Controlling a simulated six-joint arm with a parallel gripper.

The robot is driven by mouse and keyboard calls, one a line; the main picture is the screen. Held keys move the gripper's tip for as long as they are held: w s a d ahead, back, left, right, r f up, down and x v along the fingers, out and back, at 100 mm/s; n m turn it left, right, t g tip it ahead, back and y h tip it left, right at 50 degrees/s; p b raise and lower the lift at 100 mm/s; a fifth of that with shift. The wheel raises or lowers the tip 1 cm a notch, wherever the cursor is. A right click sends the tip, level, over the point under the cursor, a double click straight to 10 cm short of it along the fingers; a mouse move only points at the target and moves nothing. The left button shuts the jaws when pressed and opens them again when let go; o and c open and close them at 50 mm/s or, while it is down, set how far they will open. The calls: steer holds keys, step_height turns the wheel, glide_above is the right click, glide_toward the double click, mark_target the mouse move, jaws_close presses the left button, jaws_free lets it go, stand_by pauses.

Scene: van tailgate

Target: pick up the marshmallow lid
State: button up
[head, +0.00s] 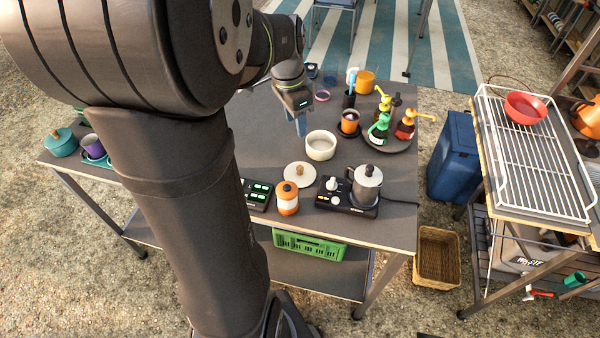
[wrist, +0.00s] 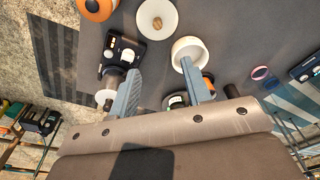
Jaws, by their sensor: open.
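The marshmallow lid, a round cream lid (head: 300,176) with a knob on top, lies on the dark table in the head view, left of the hot plate and below the cream pot. The lid (wrist: 157,20) also shows at the top of the wrist view, with a brown knob. The open cream pot (head: 320,146) stands on the table; its rim (wrist: 190,42) shows in the wrist view. My gripper (head: 300,125) is open and empty, behind and left of the pot. In the wrist view, my gripper's fingers (wrist: 161,72) are apart, the right one overlapping the pot; the lid lies beyond the fingertips.
An orange canister (head: 287,200) stands beside the lid. A moka pot (head: 367,183) sits by the hot plate (head: 336,197) at right. A black button box (head: 257,193) lies to the left.

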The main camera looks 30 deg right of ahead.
glide_above(300, 167)
steer(key=shift+n, duration=0.3)
steer(key=f, duration=1.2)
steer(key=shift+s+a+f, duration=0.1)
steer(key=shift+a+f, duration=0.05)
steer(key=shift+a, duration=0.1)
steer(key=shift+d+f, duration=0.15)
steer(key=shift+f, duration=2.45)
steer(key=shift+c, duration=0.2)
jaws_close()
